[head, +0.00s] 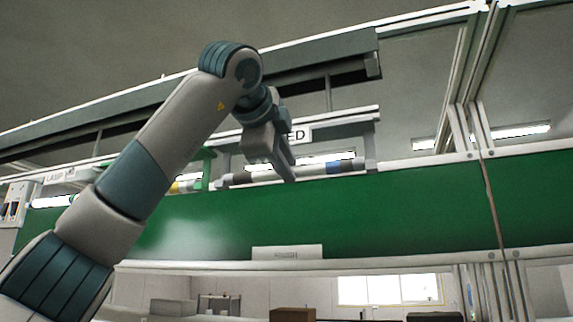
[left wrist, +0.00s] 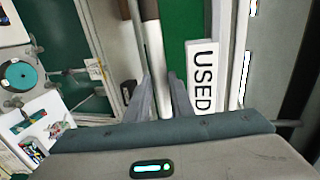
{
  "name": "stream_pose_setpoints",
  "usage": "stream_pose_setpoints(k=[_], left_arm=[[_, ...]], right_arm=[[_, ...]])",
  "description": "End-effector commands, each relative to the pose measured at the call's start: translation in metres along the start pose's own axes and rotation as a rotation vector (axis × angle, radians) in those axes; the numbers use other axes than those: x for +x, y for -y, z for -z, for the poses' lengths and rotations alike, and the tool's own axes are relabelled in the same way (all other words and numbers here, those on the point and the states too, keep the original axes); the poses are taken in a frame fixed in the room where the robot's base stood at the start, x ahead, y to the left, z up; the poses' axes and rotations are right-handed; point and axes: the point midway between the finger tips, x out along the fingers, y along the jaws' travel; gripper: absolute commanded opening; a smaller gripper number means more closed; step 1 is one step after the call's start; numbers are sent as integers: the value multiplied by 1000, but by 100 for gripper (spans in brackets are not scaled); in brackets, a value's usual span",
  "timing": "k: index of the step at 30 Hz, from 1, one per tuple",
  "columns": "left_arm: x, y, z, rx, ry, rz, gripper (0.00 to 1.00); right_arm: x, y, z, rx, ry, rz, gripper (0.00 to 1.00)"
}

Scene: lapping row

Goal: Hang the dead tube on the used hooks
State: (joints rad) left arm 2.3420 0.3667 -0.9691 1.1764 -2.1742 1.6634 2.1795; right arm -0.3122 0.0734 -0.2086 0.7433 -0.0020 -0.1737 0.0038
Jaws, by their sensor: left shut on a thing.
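The dead tube (head: 311,170) is pale with dark bands and a blue band near its right end. My left gripper (head: 283,170) is shut on it near its middle. The tube lies level along the top of the green panel, under the USED sign (head: 298,134). Its ends are close to the grey used hooks (head: 370,150); I cannot tell whether it rests in them. In the left wrist view the tube (left wrist: 154,60), white with a brown band, runs between the fingers (left wrist: 164,95), beside the USED sign (left wrist: 203,78). My right gripper is not in view.
A green hook bracket (head: 208,165) and a yellow-banded tube (head: 184,186) are just left of the used hooks. A lit lamp (head: 50,201) is farther left. The green panel (head: 400,205) runs below. A grey beam (head: 340,53) runs above.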

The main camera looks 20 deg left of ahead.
Motion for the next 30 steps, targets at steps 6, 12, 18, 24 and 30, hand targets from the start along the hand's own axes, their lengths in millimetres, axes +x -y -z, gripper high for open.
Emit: stream_pose_setpoints(k=[6, 12, 18, 24, 30], left_arm=[[0, -1, 0, 0, 0, 1, 0], [0, -2, 0, 0, 0, 1, 0], [0, -4, 0, 0, 0, 1, 0], [1, -4, -1, 0, 1, 1, 0], [1, -5, -1, -1, 1, 0, 42]], right_arm=[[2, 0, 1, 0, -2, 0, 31], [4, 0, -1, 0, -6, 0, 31], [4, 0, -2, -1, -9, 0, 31], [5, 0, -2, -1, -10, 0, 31], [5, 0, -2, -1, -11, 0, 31]])
